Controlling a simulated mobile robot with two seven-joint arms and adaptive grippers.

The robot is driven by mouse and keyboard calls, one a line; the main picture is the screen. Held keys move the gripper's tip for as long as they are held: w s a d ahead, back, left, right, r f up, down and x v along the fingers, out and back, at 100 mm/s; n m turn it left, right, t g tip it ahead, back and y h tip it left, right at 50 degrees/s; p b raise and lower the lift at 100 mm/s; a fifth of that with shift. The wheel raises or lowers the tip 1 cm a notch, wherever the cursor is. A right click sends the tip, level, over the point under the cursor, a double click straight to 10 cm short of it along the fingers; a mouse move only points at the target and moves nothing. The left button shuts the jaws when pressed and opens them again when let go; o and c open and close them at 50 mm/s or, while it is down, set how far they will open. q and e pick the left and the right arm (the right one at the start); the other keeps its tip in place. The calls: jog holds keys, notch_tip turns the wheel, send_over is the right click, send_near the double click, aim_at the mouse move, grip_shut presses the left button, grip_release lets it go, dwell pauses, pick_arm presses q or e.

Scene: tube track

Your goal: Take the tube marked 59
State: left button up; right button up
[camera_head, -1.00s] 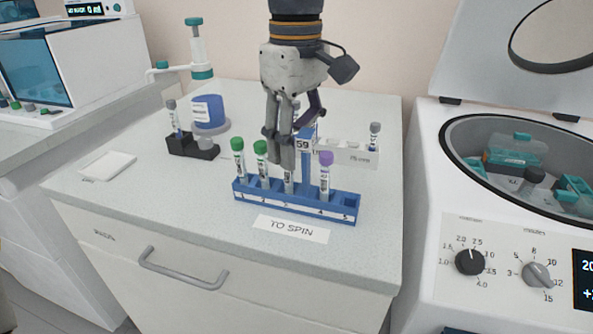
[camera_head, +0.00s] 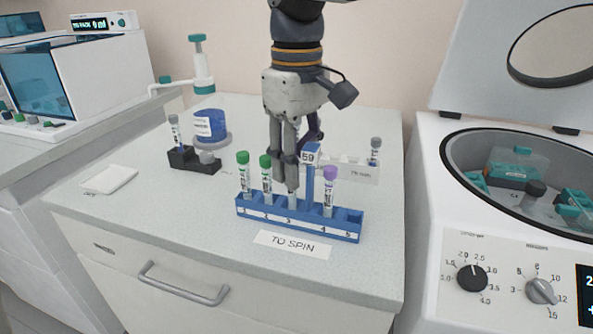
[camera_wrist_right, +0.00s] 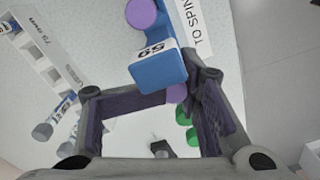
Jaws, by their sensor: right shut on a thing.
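A blue numbered rack (camera_head: 335,231) stands on the counter behind a "TO SPIN" label. A blue flag marked 59 (camera_head: 309,157) rises from it between slots 3 and 4, and shows large in the wrist view (camera_wrist_right: 155,65). My right gripper (camera_head: 291,185) points down over slot 3, shut on a tube (camera_head: 293,200) whose lower part shows in the slot. Its purple cap (camera_wrist_right: 177,93) shows between the fingertips in the wrist view, partly behind the flag. Two green-capped tubes (camera_head: 243,172) are in slots 1 and 2, and a purple-capped tube (camera_head: 329,180) is in slot 4.
Slot 5 looks empty. A white rack (camera_head: 350,174) with a grey-capped tube stands behind. A black holder (camera_head: 194,161), a blue container (camera_head: 210,125) and a white pad (camera_head: 107,179) are to the left. An open centrifuge (camera_head: 500,230) is on the right.

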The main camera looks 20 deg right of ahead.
aim_at(297, 204)
jog(key=shift+o, duration=0.2)
notch_tip(297, 204, up, 16)
jog(key=b, duration=0.1)
jog(key=shift+f, duration=0.25)
pick_arm(q)
jog(key=shift+s+f+g, duration=0.5)
jog(key=shift+s+f, duration=0.45)
jog(key=shift+s, duration=0.15)
pick_arm(e)
jog(key=shift+r, duration=0.7)
